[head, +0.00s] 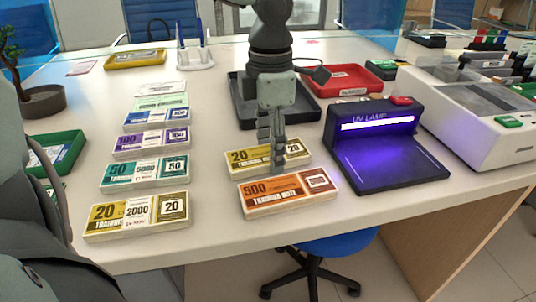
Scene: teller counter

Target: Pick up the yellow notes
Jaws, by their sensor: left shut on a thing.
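A yellow 20 note bundle (246,157) lies just behind an orange 500 bundle (290,192) near the counter's front edge. My left gripper (272,152) reaches down from above and is shut on this yellow bundle, with a finger crossing its front face right of the middle. I cannot tell if the bundle is clear of the counter. A second yellow 20 bundle (137,214) lies at the front of the left row, apart from the gripper. My right gripper is not in view.
Teal (144,173), purple (150,142) and blue (156,119) bundles lie in the left row. A lit UV lamp (385,150) stands close on the right. A black tray (244,112) and a red tray (343,78) are behind the gripper. Counter between rows is clear.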

